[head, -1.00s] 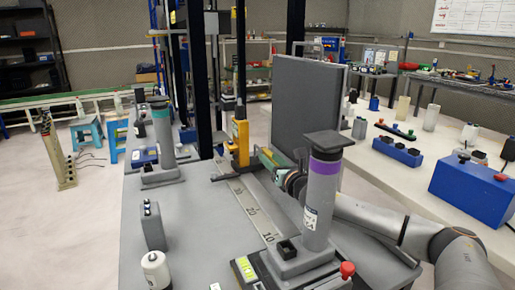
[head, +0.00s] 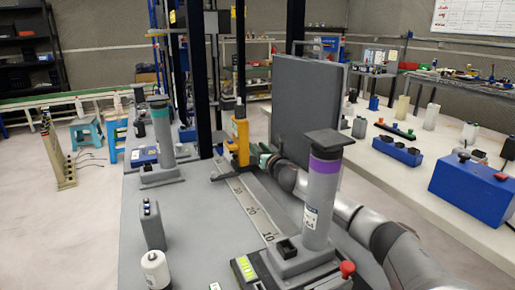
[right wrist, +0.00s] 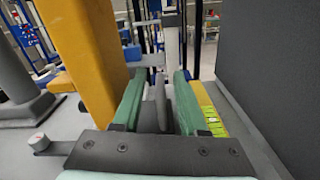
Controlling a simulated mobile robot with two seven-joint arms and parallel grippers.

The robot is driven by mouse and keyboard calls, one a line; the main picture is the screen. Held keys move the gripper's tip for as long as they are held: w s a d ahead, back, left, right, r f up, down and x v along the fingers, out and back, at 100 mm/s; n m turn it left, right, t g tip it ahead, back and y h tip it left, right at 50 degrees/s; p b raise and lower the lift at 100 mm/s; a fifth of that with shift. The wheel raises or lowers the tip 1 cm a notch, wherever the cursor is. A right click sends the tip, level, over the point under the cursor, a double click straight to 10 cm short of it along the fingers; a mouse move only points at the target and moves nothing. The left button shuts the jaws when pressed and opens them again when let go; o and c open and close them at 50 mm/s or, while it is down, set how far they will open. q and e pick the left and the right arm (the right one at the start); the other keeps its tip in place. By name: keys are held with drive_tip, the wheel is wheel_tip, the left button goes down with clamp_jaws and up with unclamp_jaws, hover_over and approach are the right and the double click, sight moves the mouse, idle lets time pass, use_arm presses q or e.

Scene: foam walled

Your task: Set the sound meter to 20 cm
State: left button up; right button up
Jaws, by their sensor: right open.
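The sound meter (head: 238,143) is a yellow upright body on a dark foot at the far end of a pale ruler strip (head: 250,211). The marks 10, 20 and 30 show on the strip, and the meter stands beyond the 30. My right gripper (head: 262,158) is open at the meter's right side. In the right wrist view, the green fingers (right wrist: 158,100) stand either side of a thin grey upright piece (right wrist: 160,103); I cannot tell whether they touch it. The meter's yellow body (right wrist: 85,50) is just left of them. My left gripper is out of view.
A grey cylinder with a purple band (head: 320,190) stands near my right arm. A large grey foam panel (head: 305,110) rises right of the gripper. A teal-banded post (head: 160,140) stands left.

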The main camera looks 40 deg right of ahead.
drive_tip(key=shift+c, duration=0.3)
clamp_jaws()
drive_tip(key=shift+w+a, duration=0.1)
idle(1.1)
